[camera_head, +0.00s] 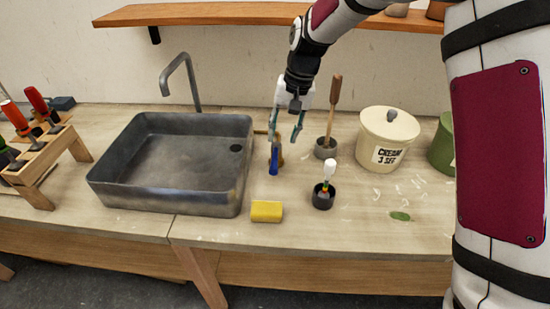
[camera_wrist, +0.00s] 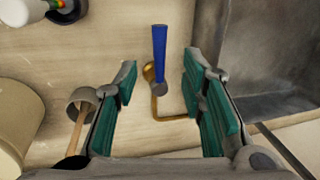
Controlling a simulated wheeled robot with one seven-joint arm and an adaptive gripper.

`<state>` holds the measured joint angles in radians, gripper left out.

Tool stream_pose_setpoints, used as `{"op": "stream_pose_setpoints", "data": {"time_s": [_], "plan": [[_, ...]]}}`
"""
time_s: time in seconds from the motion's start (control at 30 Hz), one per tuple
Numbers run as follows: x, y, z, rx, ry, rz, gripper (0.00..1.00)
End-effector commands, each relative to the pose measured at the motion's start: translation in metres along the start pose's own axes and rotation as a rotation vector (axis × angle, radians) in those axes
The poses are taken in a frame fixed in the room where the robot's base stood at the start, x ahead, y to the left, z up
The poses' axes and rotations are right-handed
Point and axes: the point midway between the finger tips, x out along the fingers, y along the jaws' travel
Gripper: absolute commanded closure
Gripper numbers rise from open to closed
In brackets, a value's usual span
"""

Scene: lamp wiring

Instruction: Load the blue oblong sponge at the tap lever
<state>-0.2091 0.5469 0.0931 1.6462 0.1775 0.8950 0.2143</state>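A blue tap lever (camera_head: 273,161) stands on the table to the right of the sink. In the wrist view the blue lever (camera_wrist: 159,52) joins a grey and brass fitting (camera_wrist: 150,72) with a bent brass pipe. My gripper (camera_head: 286,130) points down above the lever. Its green-padded fingers are open and empty. In the wrist view the lever shows between and beyond the fingertips (camera_wrist: 160,78), and I see no contact. The only sponge-like block I see is yellow (camera_head: 267,211), lying near the table's front edge; I see no blue oblong sponge.
A grey sink (camera_head: 105,183) with a tall spout (camera_head: 183,75) lies left. A dark cup with a white-topped brush (camera_head: 324,197), a grey pot with a wooden handle (camera_head: 326,150) and a cream canister (camera_head: 387,138) stand right. A wooden tool rack (camera_head: 80,150) is far left.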

Motion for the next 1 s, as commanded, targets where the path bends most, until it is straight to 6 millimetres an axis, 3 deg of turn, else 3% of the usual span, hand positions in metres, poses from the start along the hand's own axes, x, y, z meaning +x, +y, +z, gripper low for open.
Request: {"op": "stream_pose_setpoints", "data": {"time_s": [0.3,0.5,0.7,1.0], "plan": [[0.064,0.000,0.003,0.000,-0.006,0.002,0.63],[0.095,0.000,0.002,0.000,-0.003,0.001,0.63],[0.109,0.000,0.001,0.000,-0.001,0.000,0.63],[0.112,0.000,0.000,0.000,0.000,0.000,0.63]]}}
